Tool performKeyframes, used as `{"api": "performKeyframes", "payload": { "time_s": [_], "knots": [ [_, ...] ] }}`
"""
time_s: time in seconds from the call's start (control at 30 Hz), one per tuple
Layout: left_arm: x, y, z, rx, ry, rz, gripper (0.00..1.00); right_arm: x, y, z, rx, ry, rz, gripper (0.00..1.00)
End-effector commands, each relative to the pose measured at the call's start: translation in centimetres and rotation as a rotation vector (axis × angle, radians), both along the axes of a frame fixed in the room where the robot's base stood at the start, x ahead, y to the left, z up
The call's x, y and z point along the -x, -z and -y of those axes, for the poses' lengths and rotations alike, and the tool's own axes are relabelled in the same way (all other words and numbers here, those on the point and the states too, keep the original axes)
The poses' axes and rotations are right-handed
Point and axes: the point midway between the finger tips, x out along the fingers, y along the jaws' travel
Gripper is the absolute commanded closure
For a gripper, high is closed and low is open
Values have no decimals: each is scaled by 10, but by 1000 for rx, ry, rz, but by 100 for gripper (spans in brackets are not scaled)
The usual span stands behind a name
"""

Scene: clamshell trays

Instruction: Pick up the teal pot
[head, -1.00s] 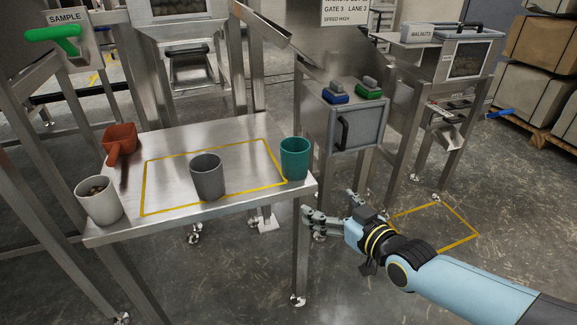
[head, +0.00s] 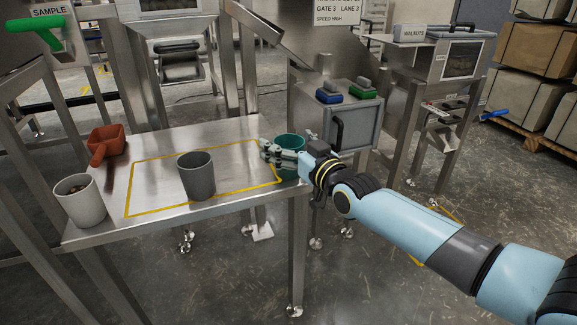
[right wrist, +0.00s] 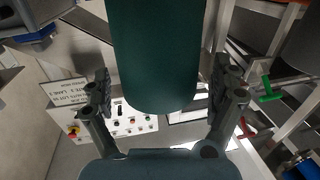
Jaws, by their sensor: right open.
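The teal pot (head: 291,139) stands at the right end of the metal table, partly hidden behind my right gripper (head: 282,155). In the right wrist view the pot (right wrist: 157,55) fills the upper middle, between the two fingers of my right gripper (right wrist: 160,88). The fingers are open, one on each side of the pot. A gap shows on the left and right sides near the fingers; whether either finger touches it I cannot tell. My left gripper is not in view.
A grey pot (head: 197,176) stands inside the yellow outline on the table (head: 235,130). A white pot (head: 80,200) with brown contents and a red-brown scoop (head: 106,146) are at the left. A grey machine box (head: 335,115) stands close behind the table's right end.

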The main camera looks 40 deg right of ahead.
Motion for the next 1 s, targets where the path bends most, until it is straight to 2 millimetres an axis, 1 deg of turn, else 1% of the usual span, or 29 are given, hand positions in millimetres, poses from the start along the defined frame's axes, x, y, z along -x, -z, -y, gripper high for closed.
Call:
{"api": "performKeyframes", "payload": {
  "time_s": [0.23, 0.6, 0.7, 0.9, 1.0],
  "knots": [
    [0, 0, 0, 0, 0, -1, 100, -2, -1, 0, 0, 0, 0, 6],
    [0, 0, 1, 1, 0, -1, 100, -2, -1, 0, 0, 0, 0, 55],
    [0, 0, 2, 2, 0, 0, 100, -2, -1, 0, 0, 0, 0, 65],
    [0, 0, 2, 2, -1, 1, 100, -2, -1, 0, 0, 0, 0, 65],
    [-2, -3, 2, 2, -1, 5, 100, -2, -5, 0, 0, 0, 1, 65]
  ]
}}
